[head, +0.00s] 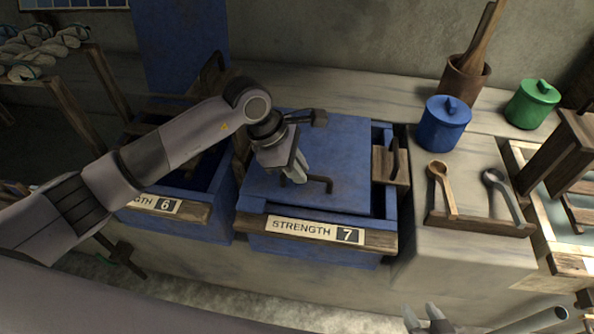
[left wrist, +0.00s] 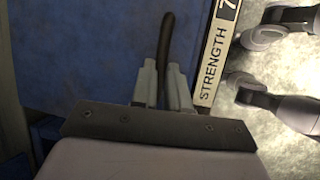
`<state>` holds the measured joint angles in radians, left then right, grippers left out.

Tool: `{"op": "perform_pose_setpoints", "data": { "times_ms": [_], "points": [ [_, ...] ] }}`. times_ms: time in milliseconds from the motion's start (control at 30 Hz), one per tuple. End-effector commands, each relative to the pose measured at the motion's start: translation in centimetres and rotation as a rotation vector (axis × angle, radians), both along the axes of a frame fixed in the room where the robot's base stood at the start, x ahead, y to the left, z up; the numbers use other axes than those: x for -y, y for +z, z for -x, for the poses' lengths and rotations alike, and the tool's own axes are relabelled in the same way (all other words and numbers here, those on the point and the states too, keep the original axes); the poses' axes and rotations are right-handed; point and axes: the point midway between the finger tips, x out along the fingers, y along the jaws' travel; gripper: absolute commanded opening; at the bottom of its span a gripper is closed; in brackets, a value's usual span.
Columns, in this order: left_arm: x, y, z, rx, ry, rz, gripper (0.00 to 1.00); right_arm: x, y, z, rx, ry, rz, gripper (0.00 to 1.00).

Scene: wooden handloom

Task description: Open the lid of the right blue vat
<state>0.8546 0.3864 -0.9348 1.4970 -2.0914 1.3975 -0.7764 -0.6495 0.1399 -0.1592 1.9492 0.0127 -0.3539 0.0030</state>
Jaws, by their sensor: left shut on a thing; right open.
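The right blue vat (head: 310,252) carries a "STRENGTH 7" label (head: 315,230) on its front. Its flat blue lid (head: 345,150) lies over the top, with a dark strip of opening showing along the right side. A dark bar handle (head: 322,183) stands on the lid near the front; it also shows in the left wrist view (left wrist: 165,55). My left gripper (head: 298,178) is shut on this handle, with one finger on each side of it in the left wrist view (left wrist: 162,85). My right gripper (head: 428,318) is open and empty at the bottom edge, well in front of the vat.
Another blue vat, labelled 6 (head: 160,204), stands to the left. On the right are a blue pot (head: 443,124), a green pot (head: 533,103), a wooden mortar (head: 465,78) and a rack with a wooden spoon (head: 442,185) and a grey ladle (head: 504,192).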

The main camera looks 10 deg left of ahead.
Motion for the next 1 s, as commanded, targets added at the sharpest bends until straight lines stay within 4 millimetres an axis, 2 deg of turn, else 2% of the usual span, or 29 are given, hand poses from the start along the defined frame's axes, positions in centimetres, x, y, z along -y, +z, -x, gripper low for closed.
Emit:
{"op": "perform_pose_setpoints", "data": {
  "times_ms": [33, 333, 500, 700, 1000],
  "points": [
    [0.0, 1.1, -0.4, -0.014, 0.002, 0.000, 0.00, 0.0, 0.3, 0.0, 0.000, 0.000, 0.000, 0.43],
    [0.0, 5.9, -2.5, -0.180, 0.003, 0.000, 0.00, 0.0, 0.8, 0.0, 0.000, 0.000, 0.000, 0.43],
    [0.0, 8.5, -4.1, -0.184, 0.002, 0.001, 0.00, 0.0, 0.5, 0.0, 0.000, 0.000, 0.000, 0.43],
    [-0.1, 10.9, -5.9, -0.181, 0.005, 0.002, 0.00, 0.0, 0.3, 0.0, 0.000, 0.000, 0.000, 0.43],
    [-0.2, 13.0, -8.0, -0.181, 0.008, -0.002, 0.00, 0.0, 0.5, 0.0, 0.000, 0.000, 0.000, 0.43]
  ]
}}
